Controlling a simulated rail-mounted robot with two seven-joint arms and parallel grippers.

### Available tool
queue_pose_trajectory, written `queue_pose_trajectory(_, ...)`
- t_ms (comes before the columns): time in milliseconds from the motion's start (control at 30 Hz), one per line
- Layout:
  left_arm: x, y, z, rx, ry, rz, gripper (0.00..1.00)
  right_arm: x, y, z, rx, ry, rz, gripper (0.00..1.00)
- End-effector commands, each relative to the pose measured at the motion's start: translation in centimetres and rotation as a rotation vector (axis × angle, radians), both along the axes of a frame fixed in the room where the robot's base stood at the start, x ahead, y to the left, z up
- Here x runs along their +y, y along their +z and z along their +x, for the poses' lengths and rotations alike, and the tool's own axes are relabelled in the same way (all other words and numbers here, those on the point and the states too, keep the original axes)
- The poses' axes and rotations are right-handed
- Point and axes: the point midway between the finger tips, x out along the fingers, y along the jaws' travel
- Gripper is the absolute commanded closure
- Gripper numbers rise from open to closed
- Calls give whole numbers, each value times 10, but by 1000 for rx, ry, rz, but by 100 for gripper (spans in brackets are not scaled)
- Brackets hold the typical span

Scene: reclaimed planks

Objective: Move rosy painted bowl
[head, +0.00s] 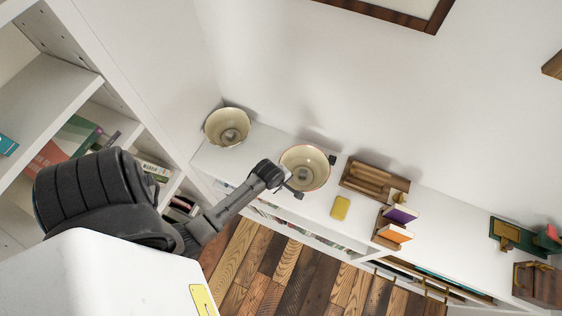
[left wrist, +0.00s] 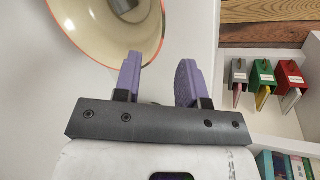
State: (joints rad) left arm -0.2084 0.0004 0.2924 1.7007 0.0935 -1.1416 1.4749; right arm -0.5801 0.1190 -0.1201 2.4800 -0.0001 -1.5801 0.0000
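The bowl with a reddish-orange rim (head: 305,160) stands on the white ledge, cream inside with a darker centre. It also fills the upper left of the left wrist view (left wrist: 105,30). A second, cream bowl (head: 226,122) without the red rim stands farther left in the head view. My left gripper (head: 284,186) is at the near left side of the red-rimmed bowl. In the left wrist view its two purple fingers (left wrist: 158,82) are apart, with the bowl's rim close to the left finger. Whether they touch is unclear. My right gripper is not in view.
A yellow block (head: 340,207), a wooden tray (head: 375,182) and upright books (head: 398,215) stand right of the bowl. A tall white shelf (head: 130,80) rises at left. Colored binders (left wrist: 264,78) show in the left wrist view.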

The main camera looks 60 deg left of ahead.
Motion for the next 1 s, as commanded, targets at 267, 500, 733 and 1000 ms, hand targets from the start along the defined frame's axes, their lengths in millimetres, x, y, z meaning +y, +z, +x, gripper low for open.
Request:
queue_pose_trajectory(267, -2, 16, -6, 0, 1, 0, 62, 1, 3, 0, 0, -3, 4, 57)
queue_pose_trajectory(500, -1, 17, -7, 1, 1, -1, 62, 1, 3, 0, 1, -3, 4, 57)
queue_pose_trajectory(733, -1, 17, -6, 0, 1, 0, 62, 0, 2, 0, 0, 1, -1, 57)
queue_pose_trajectory(1000, -1, 17, -6, 0, -4, 1, 62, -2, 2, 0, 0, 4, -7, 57)
